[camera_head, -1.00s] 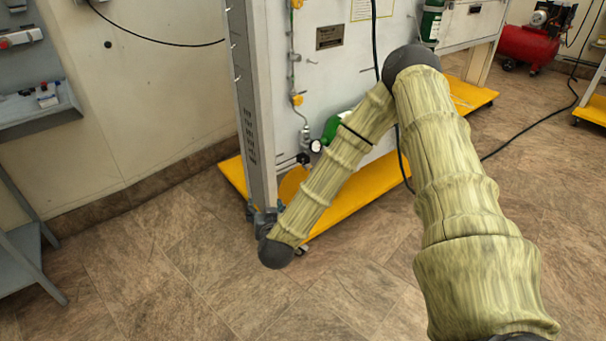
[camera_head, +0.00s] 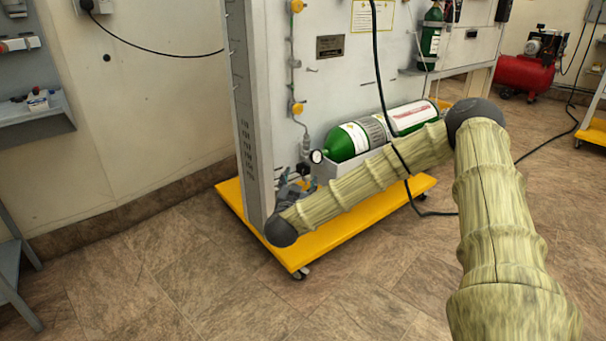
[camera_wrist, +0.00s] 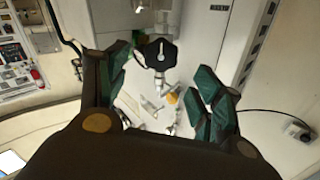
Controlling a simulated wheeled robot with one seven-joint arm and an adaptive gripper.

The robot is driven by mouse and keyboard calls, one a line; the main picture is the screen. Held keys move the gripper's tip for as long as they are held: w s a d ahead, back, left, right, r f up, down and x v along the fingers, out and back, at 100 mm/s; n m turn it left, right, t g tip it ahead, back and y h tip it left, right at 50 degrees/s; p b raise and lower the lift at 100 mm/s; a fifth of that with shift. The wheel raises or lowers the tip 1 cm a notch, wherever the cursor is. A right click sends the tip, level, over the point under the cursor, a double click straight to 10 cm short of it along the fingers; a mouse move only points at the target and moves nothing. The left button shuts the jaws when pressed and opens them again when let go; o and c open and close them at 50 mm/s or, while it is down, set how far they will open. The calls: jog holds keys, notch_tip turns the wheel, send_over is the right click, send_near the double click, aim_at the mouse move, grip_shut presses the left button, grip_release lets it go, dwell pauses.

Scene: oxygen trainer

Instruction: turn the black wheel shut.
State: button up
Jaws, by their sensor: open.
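The black wheel (camera_wrist: 160,52) shows in the wrist view, with a white pointer-like mark on its face and a metal stem below it. In the head view a small dark part that looks like the wheel (camera_head: 304,169) sits just below the round gauge (camera_head: 316,156), partly hidden by my gripper. My gripper (camera_wrist: 163,72) is open in the wrist view, one finger to each side of the wheel's line, with nothing between them. The wheel appears beyond the fingertips, apart from both. In the head view my gripper (camera_head: 294,186) is close below the wheel; contact cannot be told there.
A green cylinder (camera_head: 347,142) lies in the trainer beside the gauge. The yellow base (camera_head: 330,237) of the trainer is below my arm. A grey upright post (camera_head: 248,110) stands just left of my gripper. A black hose (camera_head: 381,95) hangs down across my arm.

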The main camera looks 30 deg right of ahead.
aim_at(303, 170)
jog(key=b+x, duration=0.2)
jog(key=x, duration=0.5)
jog(key=shift+w+d+f+b, duration=0.1)
jog(key=shift+w+d+b, duration=0.05)
jog(key=shift+w+b, duration=0.2)
jog(key=c, duration=1)
jog(key=shift+c, duration=0.2)
